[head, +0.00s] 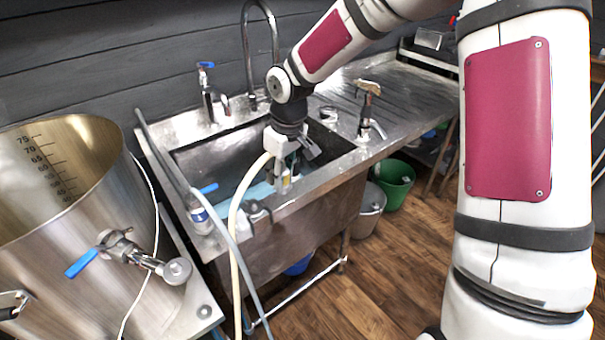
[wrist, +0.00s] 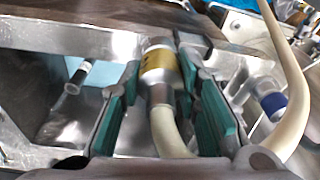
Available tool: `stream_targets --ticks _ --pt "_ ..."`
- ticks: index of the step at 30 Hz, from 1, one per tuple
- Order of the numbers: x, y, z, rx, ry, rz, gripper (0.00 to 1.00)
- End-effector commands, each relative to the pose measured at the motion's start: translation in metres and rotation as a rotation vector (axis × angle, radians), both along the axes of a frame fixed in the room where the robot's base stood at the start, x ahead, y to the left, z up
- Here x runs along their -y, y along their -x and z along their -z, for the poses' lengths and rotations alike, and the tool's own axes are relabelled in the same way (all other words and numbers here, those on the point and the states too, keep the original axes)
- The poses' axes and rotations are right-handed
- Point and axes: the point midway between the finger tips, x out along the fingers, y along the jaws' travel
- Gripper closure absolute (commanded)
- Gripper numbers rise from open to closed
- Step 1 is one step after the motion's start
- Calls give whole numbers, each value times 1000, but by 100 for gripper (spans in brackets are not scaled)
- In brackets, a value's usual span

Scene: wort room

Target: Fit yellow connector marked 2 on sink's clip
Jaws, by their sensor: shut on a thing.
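In the wrist view, the connector with the yellow band (wrist: 158,66) sits between the teal-padded fingers of my gripper (wrist: 160,82), with a cream hose running from its metal end. The mark on the band is too blurred to read. In the head view, my gripper (head: 285,178) is over the front rim of the sink (head: 318,184), shut on the connector, which is largely hidden there. A dark grey fitting, seemingly the clip (head: 256,209), is on the sink's front rim, left of and below my gripper. I cannot tell whether the connector touches it.
A cream hose (head: 235,210) and a grey hose (head: 222,226) hang over the sink front. A blue-banded piece (wrist: 273,105) lies right of my gripper. A steel kettle (head: 100,222) with a valve stands at left.

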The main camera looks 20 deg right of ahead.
Motion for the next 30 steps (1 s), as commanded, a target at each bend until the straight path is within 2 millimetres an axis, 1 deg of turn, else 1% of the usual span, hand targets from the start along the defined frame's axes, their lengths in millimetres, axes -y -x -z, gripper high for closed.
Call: stream_targets --ticks 1,6,12,16,22,26,30 --pt "-10 1 -8 -4 -5 -58 100" --pt "-42 -4 -20 -4 -8 -278 100" --pt "-73 -7 -30 -3 -6 -491 100" --pt "-84 -8 -32 -3 -5 -569 100" --pt "-89 -10 -29 -3 -3 -614 100" --pt "-89 -10 -20 -4 -2 -616 100" --pt "-89 -10 -6 -5 -3 -615 100"
